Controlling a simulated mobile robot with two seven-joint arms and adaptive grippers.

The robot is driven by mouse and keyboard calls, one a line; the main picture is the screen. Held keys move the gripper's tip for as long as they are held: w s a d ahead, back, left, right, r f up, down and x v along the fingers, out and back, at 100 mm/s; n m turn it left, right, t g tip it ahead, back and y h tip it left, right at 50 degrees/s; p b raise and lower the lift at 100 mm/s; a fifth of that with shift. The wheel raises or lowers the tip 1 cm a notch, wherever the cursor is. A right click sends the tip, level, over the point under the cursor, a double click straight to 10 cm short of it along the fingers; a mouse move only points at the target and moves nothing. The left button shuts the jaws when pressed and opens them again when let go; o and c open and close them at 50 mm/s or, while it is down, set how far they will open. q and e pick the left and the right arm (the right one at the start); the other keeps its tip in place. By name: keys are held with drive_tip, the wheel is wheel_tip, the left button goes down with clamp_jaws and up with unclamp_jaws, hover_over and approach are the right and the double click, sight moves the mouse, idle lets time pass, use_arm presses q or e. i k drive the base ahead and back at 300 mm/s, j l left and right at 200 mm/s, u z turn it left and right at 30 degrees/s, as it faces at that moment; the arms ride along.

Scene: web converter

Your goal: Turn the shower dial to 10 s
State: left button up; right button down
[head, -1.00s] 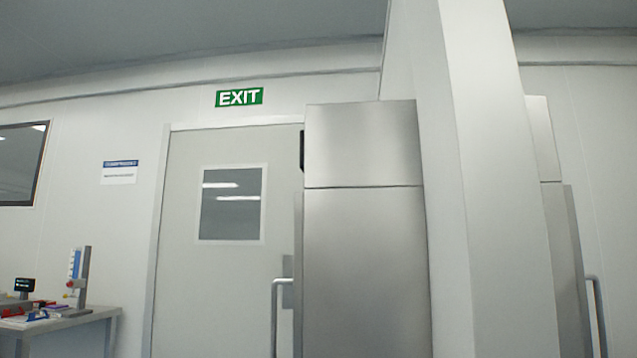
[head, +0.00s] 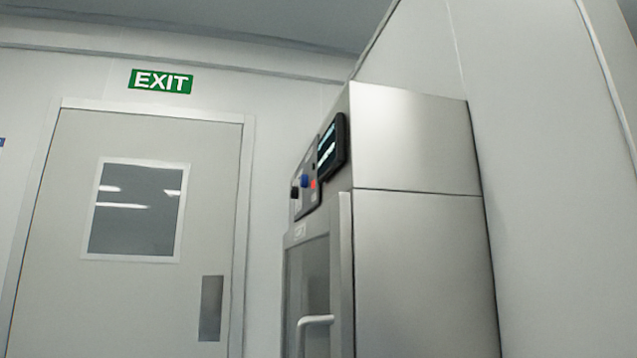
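A tall steel cabinet (head: 420,240) stands right of centre, seen from its side at an angle. Its front control panel (head: 308,180) faces left and is strongly foreshortened. Neither of my grippers is in view.
Below the panel is a glazed cabinet door (head: 308,290) with a pale handle (head: 316,321). A white wall (head: 550,200) stands close on the right. A grey door (head: 60,240) under a green EXIT sign (head: 160,81) is at the back left. The floor is out of view.

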sight(293, 192)
drive_tip(key=i+j+z, duration=0.2)
drive_tip(key=j+z, duration=0.25)
drive_tip(key=j, duration=0.4)
drive_tip(key=j+z, duration=0.45)
drive_tip(key=j, duration=0.4)
drive_tip(key=j+z, duration=0.5)
drive_tip(key=j, duration=0.35)
